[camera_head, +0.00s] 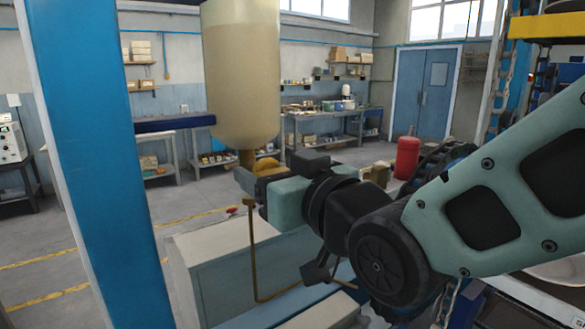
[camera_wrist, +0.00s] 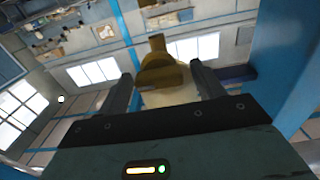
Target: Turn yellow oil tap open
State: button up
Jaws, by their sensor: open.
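The oil tank (camera_head: 241,75) is a translucent, cream-coloured cylinder hanging at the upper middle of the head view. The yellow oil tap (camera_head: 265,164) sits below its outlet, partly hidden by my gripper. In the wrist view the tap's dull yellow body and handle (camera_wrist: 160,68) stand between and beyond my two dark fingers, with the pale tank behind. My gripper (camera_wrist: 163,76) is open, with visible gaps on both sides of the tap. In the head view my gripper (camera_head: 268,181) reaches the tap from the right; contact cannot be told.
A thin brass pipe (camera_head: 253,250) runs down from the tap area beside a pale cabinet (camera_head: 215,265). A blue post (camera_head: 95,150) stands at the left. A red cylinder (camera_head: 406,158) and workbenches (camera_head: 335,125) are farther back. Open floor lies at the left.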

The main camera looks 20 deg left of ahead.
jog(key=c, duration=1)
jog(key=shift+f+m+b, duration=0.15)
jog(key=shift+m+b, duration=0.25)
jog(key=shift+b, duration=0.4)
jog(key=m+b, duration=0.1)
jog(key=b, duration=0.1)
jog(key=m+b, duration=0.1)
jog(key=b, duration=0.2)
jog(key=shift+w+d+f+m, duration=0.1)
jog(key=shift+w+f+m, duration=0.1)
jog(key=shift+m, duration=0.2)
jog(key=m+b, duration=0.6)
jog(key=b, duration=0.5)
jog(key=shift+d+f, duration=0.1)
jog(key=shift+f, duration=0.05)
jog(key=m+b, duration=0.4)
jog(key=shift+m+b, duration=1.8)
jog(key=shift+m, duration=0.4)
